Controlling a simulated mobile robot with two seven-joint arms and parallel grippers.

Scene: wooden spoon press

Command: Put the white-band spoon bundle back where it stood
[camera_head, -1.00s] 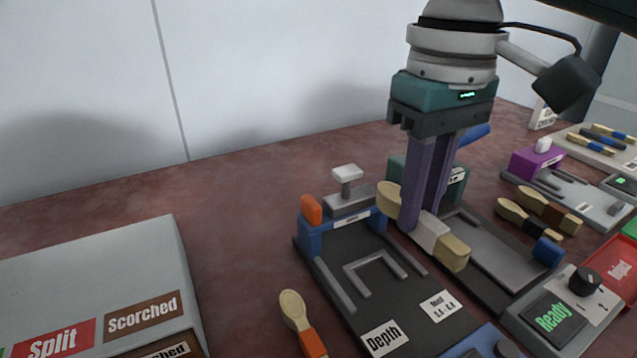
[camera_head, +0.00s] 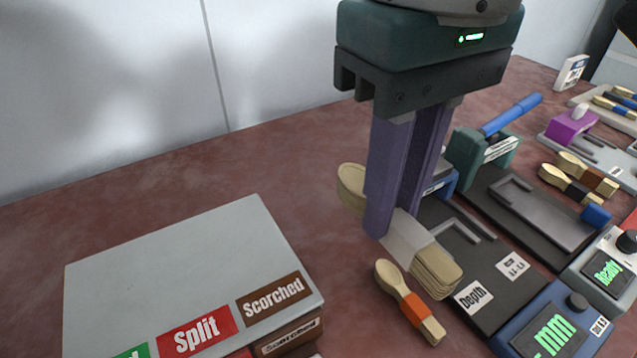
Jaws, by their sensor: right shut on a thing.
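The white-band spoon bundle (camera_head: 437,265) is a stack of pale wooden spoons with a white band round the middle. My right gripper (camera_head: 392,225) is shut on it, with purple fingers across the band. The bowl end points to the back left and the handle ends to the front right. The bundle looks held above the table, left of the depth station (camera_head: 470,298), and partly covers it. Its exact height cannot be told. My left gripper is not in view.
An orange-band spoon (camera_head: 400,300) lies just below the bundle. A grey box (camera_head: 180,265) with Split and Scorched labels stands at the left. A green press with a blue lever (camera_head: 512,115) and brown-band and black-band spoons (camera_head: 570,185) are at the right. Table behind the box is clear.

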